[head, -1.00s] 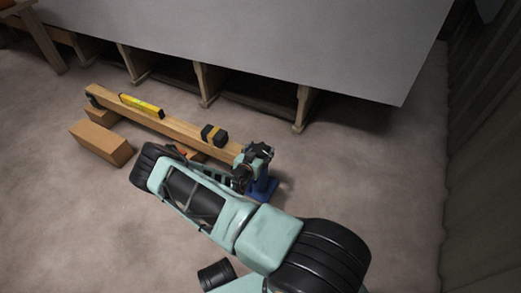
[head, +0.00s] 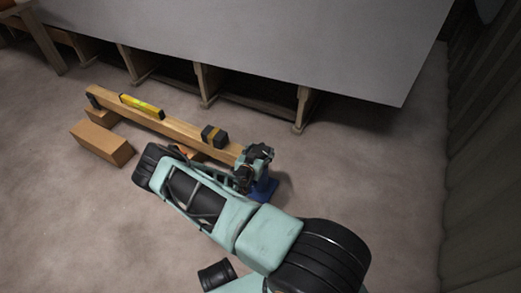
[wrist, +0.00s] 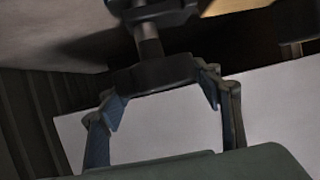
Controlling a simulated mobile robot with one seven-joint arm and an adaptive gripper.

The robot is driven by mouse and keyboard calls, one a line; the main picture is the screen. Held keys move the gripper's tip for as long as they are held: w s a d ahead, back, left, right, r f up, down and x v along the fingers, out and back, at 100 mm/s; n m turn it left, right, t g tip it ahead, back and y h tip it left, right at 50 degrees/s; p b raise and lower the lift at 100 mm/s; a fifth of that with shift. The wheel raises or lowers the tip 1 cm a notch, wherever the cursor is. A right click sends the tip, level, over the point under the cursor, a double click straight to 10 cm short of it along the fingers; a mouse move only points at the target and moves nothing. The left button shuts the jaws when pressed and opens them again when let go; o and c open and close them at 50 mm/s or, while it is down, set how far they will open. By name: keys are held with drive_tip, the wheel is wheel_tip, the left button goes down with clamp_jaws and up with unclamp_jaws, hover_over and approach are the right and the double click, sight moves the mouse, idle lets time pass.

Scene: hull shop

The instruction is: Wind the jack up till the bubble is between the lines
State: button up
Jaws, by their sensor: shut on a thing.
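A long wooden beam (head: 172,123) lies low over the floor, with a yellow level (head: 142,106) on its top toward the left end. The bubble is too small to make out. A blue jack (head: 263,190) stands at the beam's right end, mostly hidden by my gripper (head: 252,168). In the wrist view my gripper (wrist: 163,97) is shut on a dark jack handle (wrist: 152,73), with one finger at each side.
A wooden block (head: 101,143) lies on the floor at left. A large grey panel on wooden supports (head: 301,108) stands behind. The floor at lower left is clear.

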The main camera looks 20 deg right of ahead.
drive_tip(key=shift+s+d+n+y+p, duration=0.1)
drive_tip(key=shift+s+n+y+p, duration=0.1)
drive_tip(key=shift+n+y+p, duration=0.3)
drive_tip(key=shift+r+n+t+y+p, duration=0.1)
drive_tip(key=shift+n+t+y+p, duration=0.3)
drive_tip(key=shift+p, duration=0.35)
drive_tip(key=shift+n+t+y+p, duration=0.6)
drive_tip(key=shift+n+y+p, duration=0.1)
drive_tip(key=shift+f+n+t+y+p, duration=0.1)
drive_tip(key=shift+n+t+y+p, duration=0.3)
drive_tip(key=shift+n+y, duration=0.55)
drive_tip(key=shift+f+n+t+y+p, duration=0.15)
drive_tip(key=shift+n+y+p, duration=0.3)
drive_tip(key=shift+n+y, duration=0.5)
drive_tip(key=o, duration=0.9)
drive_tip(key=shift+w, duration=0.1)
drive_tip(key=shift+r, duration=0.1)
drive_tip(key=shift+y, duration=0.3)
